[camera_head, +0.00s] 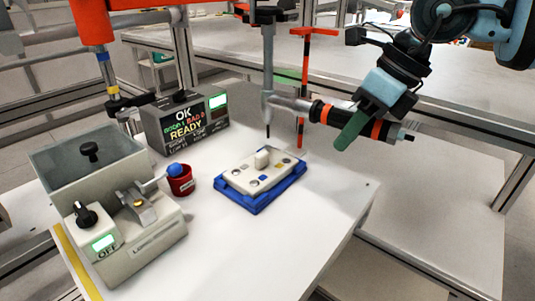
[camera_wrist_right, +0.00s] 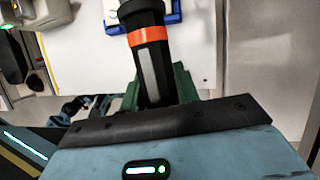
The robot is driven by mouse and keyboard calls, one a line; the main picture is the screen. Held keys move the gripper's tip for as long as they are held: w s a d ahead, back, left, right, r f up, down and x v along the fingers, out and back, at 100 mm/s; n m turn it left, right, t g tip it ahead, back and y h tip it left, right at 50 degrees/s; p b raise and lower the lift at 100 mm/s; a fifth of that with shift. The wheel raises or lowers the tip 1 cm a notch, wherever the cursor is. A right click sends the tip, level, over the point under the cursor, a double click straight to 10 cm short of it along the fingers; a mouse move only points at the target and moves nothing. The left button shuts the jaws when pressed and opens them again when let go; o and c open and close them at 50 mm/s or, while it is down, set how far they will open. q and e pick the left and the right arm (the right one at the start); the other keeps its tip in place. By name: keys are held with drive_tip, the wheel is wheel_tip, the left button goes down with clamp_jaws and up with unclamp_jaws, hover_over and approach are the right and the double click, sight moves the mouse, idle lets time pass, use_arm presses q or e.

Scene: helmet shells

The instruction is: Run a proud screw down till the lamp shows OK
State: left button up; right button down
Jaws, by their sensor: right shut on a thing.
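My right gripper (camera_head: 362,122) is shut on the black handle of an orange-banded screwdriver (camera_head: 330,114). The grip also shows in the right wrist view, with the green fingers (camera_wrist_right: 184,84) either side of the handle (camera_wrist_right: 150,60). The driver's angled grey head joins a vertical grey rod (camera_head: 268,60), and its thin bit (camera_head: 268,130) points down near the far edge of a pale plate (camera_head: 250,182). Whether the bit touches the plate, I cannot tell. The plate lies in a blue fixture (camera_head: 255,206). The display box (camera_head: 188,122) reads OK, GOOD 1 BAD 0, READY. Individual screws are too small to judge.
A grey screw feeder (camera_head: 160,238) with an OFF label stands at the left. A red post (camera_head: 302,85) stands behind the fixture. The white table (camera_head: 320,215) is clear at the front right.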

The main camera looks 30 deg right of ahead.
use_arm(q)
drive_tip(key=shift+s+f+b, duration=0.2)
drive_tip(key=shift+f+b, duration=0.45)
drive_tip(key=shift+f, duration=0.05)
drive_tip(key=shift+s+f+b, duration=0.2)
drive_tip(key=shift+f+b, duration=0.4)
drive_tip(key=shift+f, duration=0.05)
use_arm(e)
drive_tip(key=shift+f, duration=1.8)
idle(1.4)
drive_tip(key=shift+r+p, duration=0.8)
drive_tip(key=shift+r, duration=0.7)
drive_tip(key=shift+r+p, duration=0.4)
drive_tip(key=shift+r, duration=0.3)
drive_tip(key=shift+r+p, duration=0.6)
drive_tip(key=shift+r, duration=0.35)
use_arm(q)
wheel_tip(320, 180, up, 3)
drive_tip(key=shift+r, duration=0.1)
